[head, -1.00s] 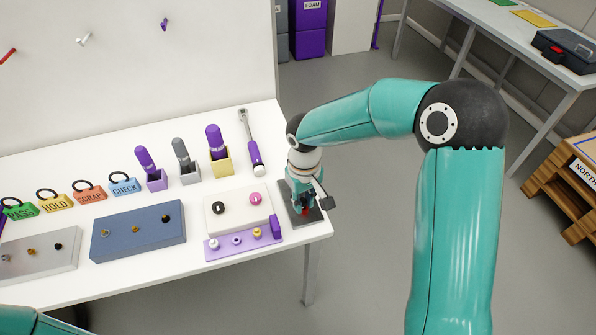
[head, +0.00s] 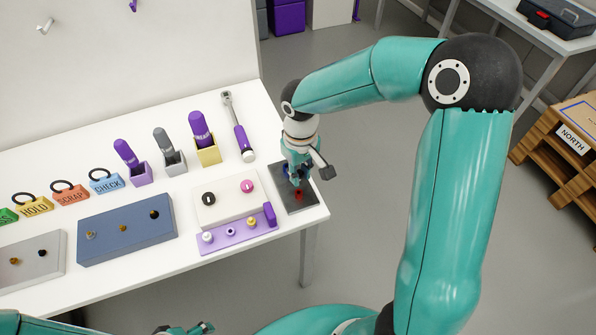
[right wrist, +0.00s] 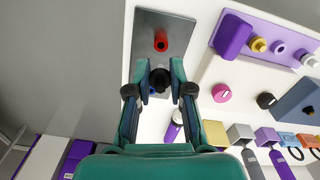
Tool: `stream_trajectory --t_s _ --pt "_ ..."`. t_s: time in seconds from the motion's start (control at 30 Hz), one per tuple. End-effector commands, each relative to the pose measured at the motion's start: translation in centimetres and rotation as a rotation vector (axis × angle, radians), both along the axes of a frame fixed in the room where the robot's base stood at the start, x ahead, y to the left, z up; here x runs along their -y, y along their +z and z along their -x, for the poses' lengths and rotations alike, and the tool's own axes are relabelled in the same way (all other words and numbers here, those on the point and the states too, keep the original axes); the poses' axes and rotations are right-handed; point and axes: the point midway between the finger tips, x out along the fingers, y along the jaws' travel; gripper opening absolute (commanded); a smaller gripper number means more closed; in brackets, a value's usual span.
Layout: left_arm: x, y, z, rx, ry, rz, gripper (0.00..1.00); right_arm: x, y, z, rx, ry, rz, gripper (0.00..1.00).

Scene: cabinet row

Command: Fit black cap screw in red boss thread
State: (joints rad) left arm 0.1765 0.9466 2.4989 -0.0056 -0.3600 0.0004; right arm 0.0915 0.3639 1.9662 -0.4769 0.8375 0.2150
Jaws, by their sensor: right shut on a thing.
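The red boss (head: 299,195) stands on a dark grey plate (head: 301,207) at the table's right end. In the right wrist view the red boss (right wrist: 161,41) shows its dark hole. My right gripper (right wrist: 160,79) is shut on the black cap screw (right wrist: 159,81), held between the fingertips. In this view the screw appears below the boss, apart from it; its height above the plate is hard to tell. In the head view my right gripper (head: 296,178) is over the plate and hides the screw. Part of my left gripper (head: 190,328) shows at the bottom edge; its fingers are unclear.
A blue block (head: 125,230) holds several fasteners. The table's right edge is close to the plate.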

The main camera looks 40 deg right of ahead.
Motion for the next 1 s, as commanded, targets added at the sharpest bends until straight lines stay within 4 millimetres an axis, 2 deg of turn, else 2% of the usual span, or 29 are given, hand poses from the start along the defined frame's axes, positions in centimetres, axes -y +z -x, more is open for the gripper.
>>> stream_trajectory --t_s 0.7,1.0 --pt "0.0 -4.0 0.0 0.000 0.000 0.000 0.71 -0.3 -4.4 -0.2 0.000 0.008 0.000 0.03" --pt "0.0 -4.8 0.0 0.000 0.000 0.000 0.71 -0.3 -5.3 -0.2 0.000 0.008 0.000 0.03"
